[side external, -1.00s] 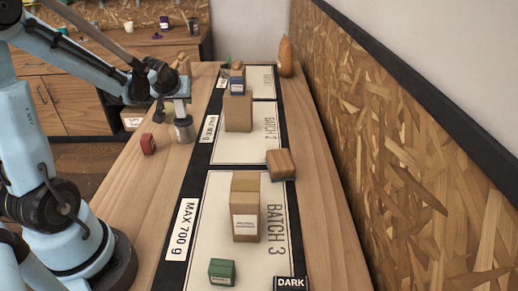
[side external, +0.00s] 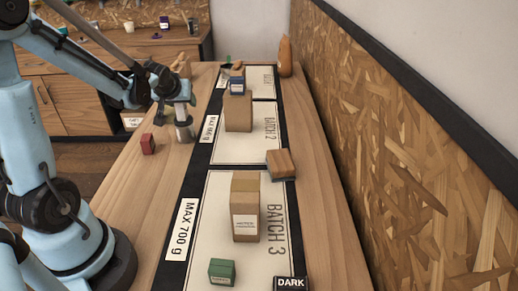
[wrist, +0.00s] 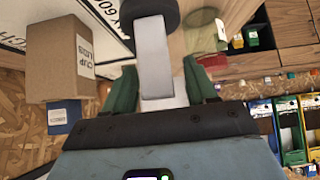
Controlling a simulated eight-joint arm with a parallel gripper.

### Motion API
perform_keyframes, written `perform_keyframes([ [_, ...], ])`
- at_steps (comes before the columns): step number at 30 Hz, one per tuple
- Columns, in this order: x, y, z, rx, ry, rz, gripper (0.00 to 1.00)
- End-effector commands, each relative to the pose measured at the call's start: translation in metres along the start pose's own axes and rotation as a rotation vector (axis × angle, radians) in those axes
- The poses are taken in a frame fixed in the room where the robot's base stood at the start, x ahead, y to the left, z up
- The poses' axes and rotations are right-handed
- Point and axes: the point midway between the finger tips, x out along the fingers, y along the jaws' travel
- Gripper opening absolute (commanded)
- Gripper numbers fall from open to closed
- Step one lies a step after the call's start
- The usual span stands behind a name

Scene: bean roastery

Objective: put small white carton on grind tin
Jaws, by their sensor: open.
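The small white carton (wrist: 155,68) stands between my gripper's two green fingers in the wrist view. Its far end meets a dark round top (wrist: 150,12), which looks like the grind tin's. My gripper (wrist: 158,92) is open, with a finger on each side of the carton. In the side view the fingers mostly hide the carton, so its exact seat on the tin is hard to see.
A red block (side external: 148,144) stands left of the tin. Bare table lies in front of the tin.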

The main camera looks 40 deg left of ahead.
Motion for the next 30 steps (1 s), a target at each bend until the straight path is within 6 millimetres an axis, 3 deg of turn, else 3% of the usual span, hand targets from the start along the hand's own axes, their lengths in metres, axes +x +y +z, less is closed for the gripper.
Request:
perform_keyframes([
  [5, -0.010, 0.000, -0.002, 0.001, 0.000, 0.000, 0.57],
  [30, -0.106, 0.000, -0.002, 0.001, 0.000, 0.001, 0.57],
])
